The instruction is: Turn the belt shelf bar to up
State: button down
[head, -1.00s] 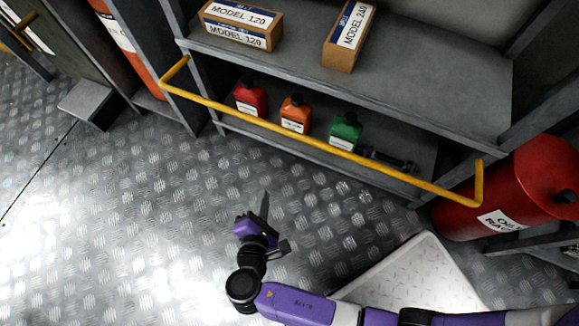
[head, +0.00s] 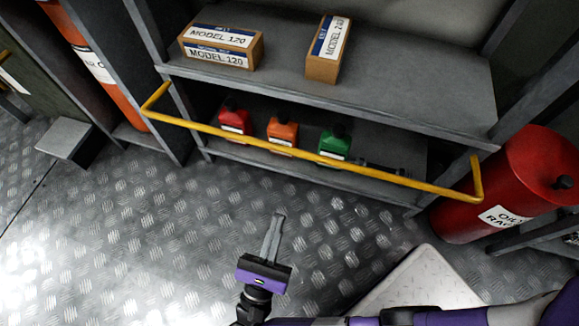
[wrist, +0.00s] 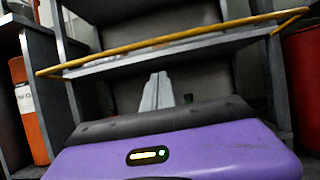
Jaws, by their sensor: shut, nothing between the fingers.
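The belt shelf bar is a yellow U-shaped rail (head: 304,152) across the front of the grey shelf unit in the head view. It stands out from the shelf, crossing in front of the bottles on the lower shelf. In the wrist view the yellow bar (wrist: 190,39) runs across the upper part, above the fingertips. My gripper (head: 279,217) is shut and empty, fingers pointing toward the shelf. It is apart from the bar, below it in the picture. The closed fingers also show in the wrist view (wrist: 158,80).
Two belt boxes (head: 222,47) (head: 328,50) stand on the upper shelf. Red (head: 234,121), orange (head: 282,130) and green (head: 335,141) bottles stand on the lower shelf. A red drum (head: 510,180) is at the right, a grey step (head: 64,140) at the left.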

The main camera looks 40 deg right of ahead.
jog(key=shift+w+d+r+p, duration=0.3)
jog(key=shift+w+d+p, duration=0.1)
jog(key=shift+d+p, duration=0.1)
jog(key=shift+w+d+r, duration=0.1)
jog(key=w+d+r+p, duration=0.4)
jog(key=d+r+p, duration=0.2)
jog(key=r, duration=0.1)
jog(key=shift+w+d+p, duration=0.35)
jog(key=shift+w, duration=0.05)
jog(key=shift+f, duration=0.1)
jog(key=shift+r+g+y+p, duration=0.4)
jog(key=shift+r+y+p, duration=0.15)
jog(key=shift+p, duration=0.9)
